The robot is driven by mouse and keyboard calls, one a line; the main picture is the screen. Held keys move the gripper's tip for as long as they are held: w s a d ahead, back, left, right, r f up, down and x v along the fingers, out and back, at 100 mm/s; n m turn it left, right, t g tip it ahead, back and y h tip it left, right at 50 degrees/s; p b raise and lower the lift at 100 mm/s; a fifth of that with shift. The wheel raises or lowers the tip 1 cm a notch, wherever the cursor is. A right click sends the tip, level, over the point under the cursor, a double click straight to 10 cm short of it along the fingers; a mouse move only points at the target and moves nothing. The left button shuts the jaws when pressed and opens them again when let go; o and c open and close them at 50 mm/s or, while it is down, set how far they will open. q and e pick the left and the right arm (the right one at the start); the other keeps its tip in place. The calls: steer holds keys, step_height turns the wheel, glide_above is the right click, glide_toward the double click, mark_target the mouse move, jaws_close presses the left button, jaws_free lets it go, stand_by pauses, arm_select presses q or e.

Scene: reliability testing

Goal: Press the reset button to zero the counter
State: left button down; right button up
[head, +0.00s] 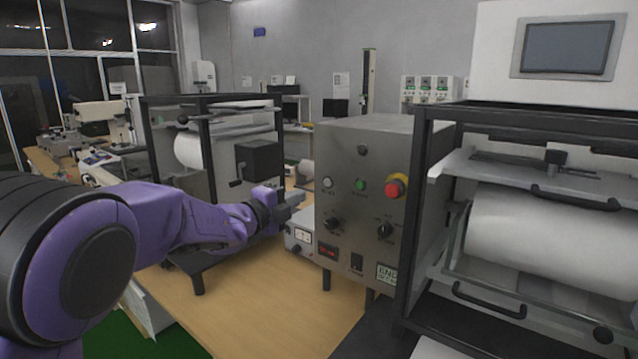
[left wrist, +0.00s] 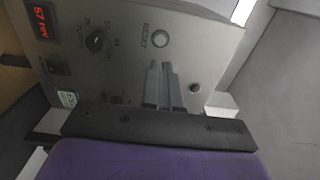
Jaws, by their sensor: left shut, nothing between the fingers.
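The grey metal control box (head: 352,150) stands in the middle of the head view. Its pale round reset button (head: 327,183) is at the upper left of the front panel. In the left wrist view the button (left wrist: 160,39), labelled RESET, is just beyond the fingertips. The red-lit counter display (head: 327,251) is low on the panel; in the left wrist view the counter (left wrist: 42,22) seems to read 57 rev. My left gripper (head: 296,198) is shut and empty, left of the panel and near the button; its fingers (left wrist: 160,68) point at it. Contact cannot be told. My right gripper is out of view.
A green button (head: 360,185), a red emergency stop (head: 396,186) and dark knobs (head: 384,230) share the panel. A dark-framed roller machine (head: 422,200) stands close on the right, another (head: 205,125) behind my left arm. The wooden tabletop (head: 265,300) in front is clear.

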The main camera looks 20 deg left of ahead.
mark_target(326, 183)
arm_select(q)
steer(key=p+x, duration=0.3)
steer(key=x, duration=0.6)
